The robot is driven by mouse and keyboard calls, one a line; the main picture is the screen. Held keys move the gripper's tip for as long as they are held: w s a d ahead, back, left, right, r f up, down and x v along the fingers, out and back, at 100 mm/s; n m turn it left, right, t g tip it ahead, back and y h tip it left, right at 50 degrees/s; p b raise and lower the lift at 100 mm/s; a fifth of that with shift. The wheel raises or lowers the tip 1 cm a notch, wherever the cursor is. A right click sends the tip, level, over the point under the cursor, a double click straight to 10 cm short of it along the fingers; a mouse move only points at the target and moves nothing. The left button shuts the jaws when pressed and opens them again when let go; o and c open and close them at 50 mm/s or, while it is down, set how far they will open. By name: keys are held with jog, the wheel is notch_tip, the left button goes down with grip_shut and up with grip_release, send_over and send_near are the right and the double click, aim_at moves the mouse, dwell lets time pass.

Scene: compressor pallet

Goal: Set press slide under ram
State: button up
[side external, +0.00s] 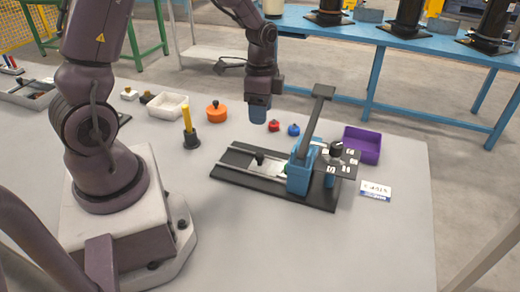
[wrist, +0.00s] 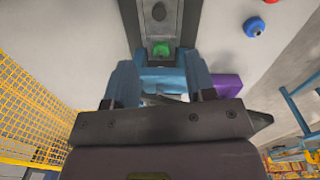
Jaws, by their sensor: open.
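The press (side external: 300,172) has a blue body and a raised black lever, on a black base with rails. Its slide (side external: 262,160), with a black knob, sits on the rails left of the blue body. A green spot (wrist: 161,50) shows on the slide in the wrist view, just beyond my fingers; the knob (wrist: 159,12) is farther up that picture. My gripper (side external: 258,114) has blue fingers and is open and empty, above and behind the rails. It also shows in the wrist view (wrist: 160,80). The ram is not clearly visible.
A red knob (side external: 273,126) and a blue knob (side external: 293,130) lie behind the press. A purple bin (side external: 362,145) and a white card (side external: 375,190) are right of it. A yellow handle in a dark holder (side external: 191,138), an orange pot (side external: 216,113) and a white tray (side external: 168,106) stand left.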

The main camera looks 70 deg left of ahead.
aim_at(260, 154)
jog(key=f, duration=1.2)
jog(key=shift+s+d+f, duration=0.15)
jog(key=shift+d+f, duration=0.1)
jog(key=shift+f, duration=0.1)
